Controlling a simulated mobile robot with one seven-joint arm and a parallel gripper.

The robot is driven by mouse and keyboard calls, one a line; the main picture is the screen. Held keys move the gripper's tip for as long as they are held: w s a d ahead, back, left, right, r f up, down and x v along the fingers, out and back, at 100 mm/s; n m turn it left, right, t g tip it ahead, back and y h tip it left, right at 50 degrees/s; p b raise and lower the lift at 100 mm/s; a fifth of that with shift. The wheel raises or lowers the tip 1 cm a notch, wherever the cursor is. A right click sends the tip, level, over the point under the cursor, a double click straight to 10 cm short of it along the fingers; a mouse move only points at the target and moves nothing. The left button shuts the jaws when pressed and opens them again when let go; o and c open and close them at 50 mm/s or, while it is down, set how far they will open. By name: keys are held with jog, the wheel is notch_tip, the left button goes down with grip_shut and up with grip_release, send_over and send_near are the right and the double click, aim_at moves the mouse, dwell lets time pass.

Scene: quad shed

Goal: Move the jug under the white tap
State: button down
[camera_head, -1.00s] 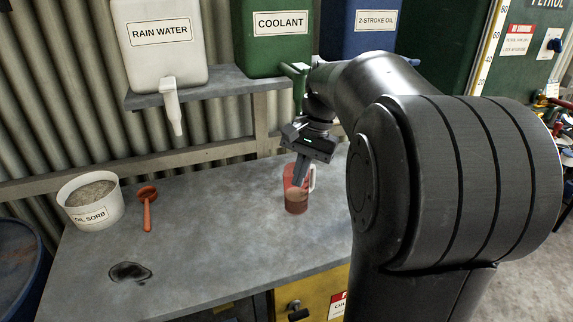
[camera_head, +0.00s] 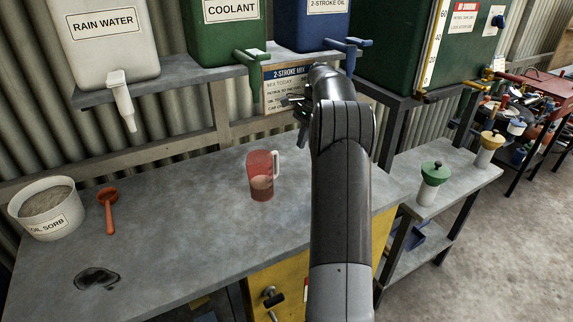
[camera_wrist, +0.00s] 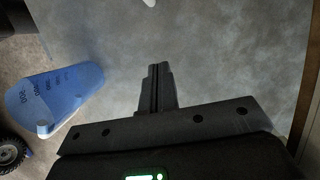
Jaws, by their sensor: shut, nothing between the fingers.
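The jug (camera_head: 262,180), red and translucent with a pale handle on its right and some liquid inside, stands upright on the grey bench. The white tap (camera_head: 122,103) hangs from the white RAIN WATER container (camera_head: 104,40) at upper left, to the left of the jug. My gripper (camera_head: 296,102) is above and to the right of the jug, apart from it and partly hidden by my arm. In the wrist view its fingers (camera_wrist: 157,86) are together and hold nothing.
A white OIL SORB tub (camera_head: 50,212), red scoop (camera_head: 109,208) and dark stain stand or lie at left. Green tap (camera_head: 252,75) and blue tap (camera_head: 345,50) hang nearby. A blue marked vessel (camera_wrist: 60,98) shows in the wrist view.

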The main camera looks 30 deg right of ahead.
jog(key=x, duration=0.9)
jog(key=a, duration=0.3)
jog(key=shift+a+f, duration=0.15)
jog(key=shift+f, duration=0.25)
jog(key=shift+a, duration=0.5)
jog(key=a, duration=0.7)
jog(key=shift+a, duration=0.3)
